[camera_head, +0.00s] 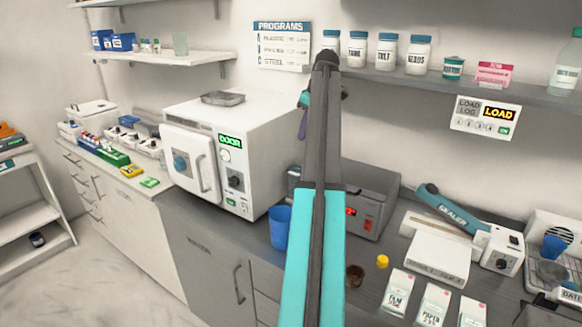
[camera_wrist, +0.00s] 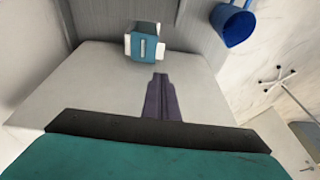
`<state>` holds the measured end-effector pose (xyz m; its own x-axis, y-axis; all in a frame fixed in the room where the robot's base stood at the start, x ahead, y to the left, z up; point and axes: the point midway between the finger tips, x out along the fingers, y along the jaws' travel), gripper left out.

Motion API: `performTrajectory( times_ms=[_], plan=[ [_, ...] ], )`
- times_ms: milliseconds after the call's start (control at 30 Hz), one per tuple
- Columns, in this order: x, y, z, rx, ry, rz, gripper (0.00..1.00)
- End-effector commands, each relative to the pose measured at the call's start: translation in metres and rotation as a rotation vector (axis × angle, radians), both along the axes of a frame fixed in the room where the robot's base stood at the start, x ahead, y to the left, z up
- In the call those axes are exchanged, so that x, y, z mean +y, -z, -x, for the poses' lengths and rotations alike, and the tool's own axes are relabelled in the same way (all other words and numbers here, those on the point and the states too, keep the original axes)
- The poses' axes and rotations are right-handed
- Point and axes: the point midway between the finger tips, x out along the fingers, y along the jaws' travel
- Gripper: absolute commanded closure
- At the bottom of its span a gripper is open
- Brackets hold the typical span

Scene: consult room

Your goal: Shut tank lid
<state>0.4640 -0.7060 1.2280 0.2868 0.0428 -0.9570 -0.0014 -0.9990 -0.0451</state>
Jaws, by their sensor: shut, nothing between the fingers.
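The tank appears to be the grey metal box (camera_head: 374,190) with a small red display, on the dark counter at the middle. My arm crosses in front of it and hides its left part. I cannot tell from the head view how its lid stands. In the wrist view a broad pale grey panel (camera_wrist: 85,95) lies beyond my gripper, with a teal-and-white block (camera_wrist: 143,47) at its far edge. It may be the lid, but I cannot be sure. My gripper (camera_wrist: 160,77) is shut and empty over the panel; contact cannot be told. Its purple fingers show in the head view (camera_head: 302,124).
A blue cup (camera_head: 281,228) stands left of the tank, beside my arm. A white autoclave (camera_head: 235,125) is further left. A sealer (camera_head: 455,212) and cartons (camera_head: 397,293) are to the right. A shelf with bottles (camera_head: 386,52) hangs above.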

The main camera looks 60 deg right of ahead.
Motion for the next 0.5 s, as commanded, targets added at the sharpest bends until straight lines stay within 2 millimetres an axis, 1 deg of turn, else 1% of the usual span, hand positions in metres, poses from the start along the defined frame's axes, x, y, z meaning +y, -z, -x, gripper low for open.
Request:
performTrajectory(
  times_ms=[267, 367, 500],
  plan=[
    [0.002, 0.004, -0.004, 0.000, -0.003, 0.000, 1.00],
    [0.003, 0.009, -0.005, 0.000, -0.003, 0.000, 1.00],
    [0.004, 0.022, -0.009, 0.002, -0.004, -0.002, 1.00]
  ],
)
